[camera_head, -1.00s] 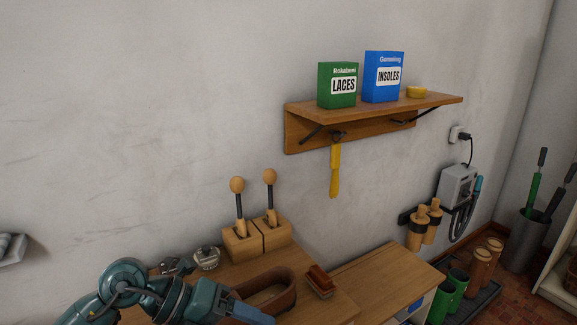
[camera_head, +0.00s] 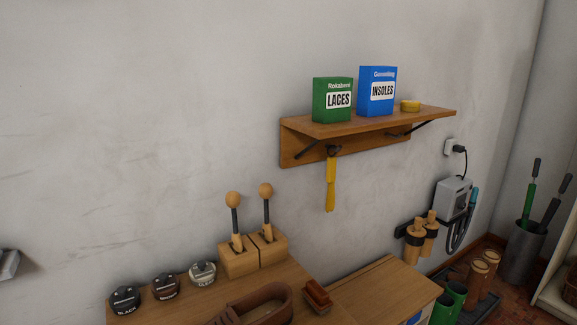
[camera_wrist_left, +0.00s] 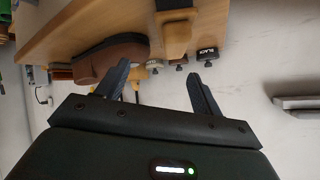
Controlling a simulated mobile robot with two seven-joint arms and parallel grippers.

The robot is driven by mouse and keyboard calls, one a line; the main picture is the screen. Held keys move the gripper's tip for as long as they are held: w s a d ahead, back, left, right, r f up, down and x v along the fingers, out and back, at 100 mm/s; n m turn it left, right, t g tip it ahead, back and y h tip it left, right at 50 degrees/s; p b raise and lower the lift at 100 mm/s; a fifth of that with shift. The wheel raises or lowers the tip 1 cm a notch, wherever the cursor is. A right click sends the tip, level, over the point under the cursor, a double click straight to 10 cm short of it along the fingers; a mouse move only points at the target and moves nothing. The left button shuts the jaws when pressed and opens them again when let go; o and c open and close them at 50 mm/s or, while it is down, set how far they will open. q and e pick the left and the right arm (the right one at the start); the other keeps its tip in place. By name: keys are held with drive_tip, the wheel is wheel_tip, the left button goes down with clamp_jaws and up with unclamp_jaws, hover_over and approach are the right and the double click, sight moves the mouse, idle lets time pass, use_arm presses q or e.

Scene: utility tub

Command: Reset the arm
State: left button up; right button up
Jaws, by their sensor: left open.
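My left gripper (camera_wrist_left: 160,85) shows in the left wrist view with its two dark fingers spread apart and nothing between them. The left arm is not in the head view, and neither is the right one.
Two wooden blocks (camera_head: 240,262) with upright knobbed handles stand at the table's back. A wall shelf (camera_head: 370,127) holds a green box (camera_head: 332,99), a blue box (camera_head: 377,91) and a yellow tin (camera_head: 410,106). A wooden cabinet (camera_head: 375,290) stands to the right.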

use_arm(q)
drive_tip(key=s+d+f+g+h, duration=0.1)
drive_tip(key=s+f+g, duration=0.3)
drive_tip(key=s, duration=0.3)
drive_tip(key=s+d+f+g+h, duration=0.1)
drive_tip(key=s+f+g, duration=0.2)
drive_tip(key=s, duration=0.3)
drive_tip(key=w+d+f+t+h+p, duration=0.2)
drive_tip(key=w+d+f+t+h, duration=0.1)
drive_tip(key=w+d+t, duration=0.3)
drive_tip(key=shift+d+f+m+t+p, duration=0.35)
drive_tip(key=shift+f+m+t+p, duration=0.05)
drive_tip(key=shift+f+t, duration=0.1)
use_arm(e)
drive_tip(key=shift+s+d+r+g+h, duration=0.2)
drive_tip(key=shift+d+g+h, duration=0.1)
drive_tip(key=shift+d, duration=0.25)
drive_tip(key=shift+w+r, duration=0.1)
